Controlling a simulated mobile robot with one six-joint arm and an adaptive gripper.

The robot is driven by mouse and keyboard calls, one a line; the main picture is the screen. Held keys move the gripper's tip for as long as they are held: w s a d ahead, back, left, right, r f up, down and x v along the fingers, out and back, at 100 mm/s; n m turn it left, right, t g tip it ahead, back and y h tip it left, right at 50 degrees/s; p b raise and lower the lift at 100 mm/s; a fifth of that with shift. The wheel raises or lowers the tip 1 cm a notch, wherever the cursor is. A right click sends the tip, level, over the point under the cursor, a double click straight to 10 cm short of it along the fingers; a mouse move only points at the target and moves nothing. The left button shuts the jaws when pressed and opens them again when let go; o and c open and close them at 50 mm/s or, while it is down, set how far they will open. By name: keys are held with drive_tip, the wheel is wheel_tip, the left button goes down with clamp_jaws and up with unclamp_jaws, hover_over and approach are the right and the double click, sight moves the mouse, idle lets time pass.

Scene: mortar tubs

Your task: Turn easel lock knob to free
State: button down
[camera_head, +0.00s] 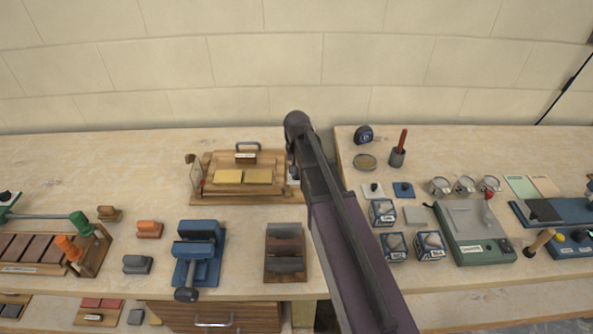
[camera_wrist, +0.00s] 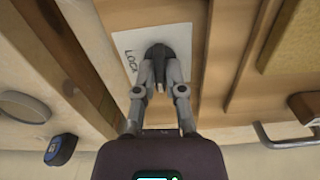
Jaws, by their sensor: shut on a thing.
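The wooden easel (camera_head: 208,170) stands on the bench at the back, left of my arm, in the head view. Its lock knob (camera_wrist: 158,52) shows in the wrist view as a dark knob on a white plate (camera_wrist: 126,44) with lettering that reads in part as "LOCK". My gripper (camera_wrist: 161,82) is shut on the knob, one finger on each side. The fingers hide part of the knob and plate, so I cannot tell its setting. In the head view my arm hides the knob and most of the gripper.
Two yellow blocks (camera_head: 229,176) and a grey handle (camera_head: 246,152) are on the easel. A tape measure (camera_head: 363,134), a round dish (camera_head: 365,161) and a cup with a red-handled tool (camera_head: 397,157) stand to the right. A blue clamp-like device (camera_head: 198,250) stands in front.

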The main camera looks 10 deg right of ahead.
drive_tip(key=shift+n, duration=0.5)
drive_tip(key=shift+s, duration=0.1)
drive_tip(key=c, duration=0.7)
unclamp_jaws()
drive_tip(key=shift+m, duration=0.5)
